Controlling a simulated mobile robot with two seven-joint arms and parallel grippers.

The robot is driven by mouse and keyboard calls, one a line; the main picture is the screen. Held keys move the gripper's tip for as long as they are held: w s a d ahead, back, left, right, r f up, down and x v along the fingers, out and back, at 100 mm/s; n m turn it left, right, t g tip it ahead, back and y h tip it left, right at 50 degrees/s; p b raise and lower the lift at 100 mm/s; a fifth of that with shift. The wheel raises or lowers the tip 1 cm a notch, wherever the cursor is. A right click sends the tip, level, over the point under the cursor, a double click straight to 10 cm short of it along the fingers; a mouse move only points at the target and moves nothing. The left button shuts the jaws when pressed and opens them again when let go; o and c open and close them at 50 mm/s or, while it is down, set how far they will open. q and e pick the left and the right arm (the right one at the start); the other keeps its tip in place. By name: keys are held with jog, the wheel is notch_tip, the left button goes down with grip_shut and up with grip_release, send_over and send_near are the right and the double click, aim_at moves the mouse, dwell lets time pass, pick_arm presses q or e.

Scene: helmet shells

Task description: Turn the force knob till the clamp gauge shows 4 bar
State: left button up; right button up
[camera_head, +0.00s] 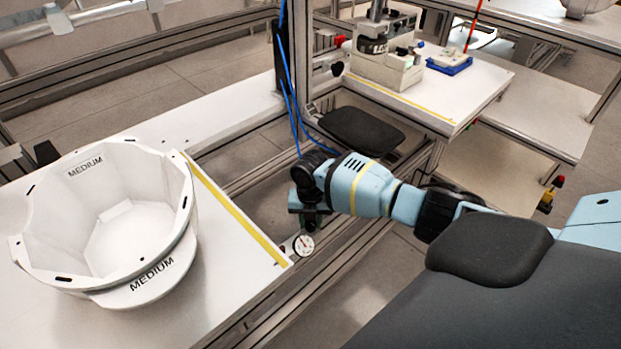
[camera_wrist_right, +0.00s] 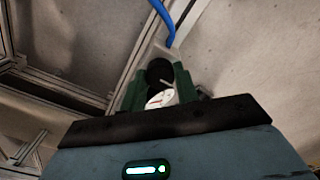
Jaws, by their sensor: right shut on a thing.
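The clamp gauge (camera_head: 303,245) is a small round white dial with a dark rim, low at the frame edge by the bench corner. Its needle shows, but the numbers are too small to read. My right gripper (camera_head: 309,218) is just above the gauge, reaching in from the right. In the right wrist view its green fingers (camera_wrist_right: 158,85) are shut on a dark round knob (camera_wrist_right: 159,70). Part of the gauge face (camera_wrist_right: 161,99) shows between the fingers there. The knob is hidden by my gripper in the head view. My left gripper is not in view.
A white helmet shell (camera_head: 130,215) marked MEDIUM sits on the white bench (camera_head: 215,285) at left, clear of my arm. A yellow strip (camera_head: 240,215) runs along the bench. Blue hoses (camera_head: 290,80) hang behind my gripper. A grey device (camera_head: 385,60) stands on the far table.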

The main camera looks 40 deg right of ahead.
aim_at(310, 223)
dwell(0.5)
jog(key=o, duration=1)
jog(key=shift+c, duration=0.2)
notch_tip(310, 223, up, 7)
jog(key=shift+f+p, duration=0.1)
jog(key=shift+p, duration=0.6)
jog(key=shift+r, duration=0.55)
jog(key=shift+a+f, duration=0.1)
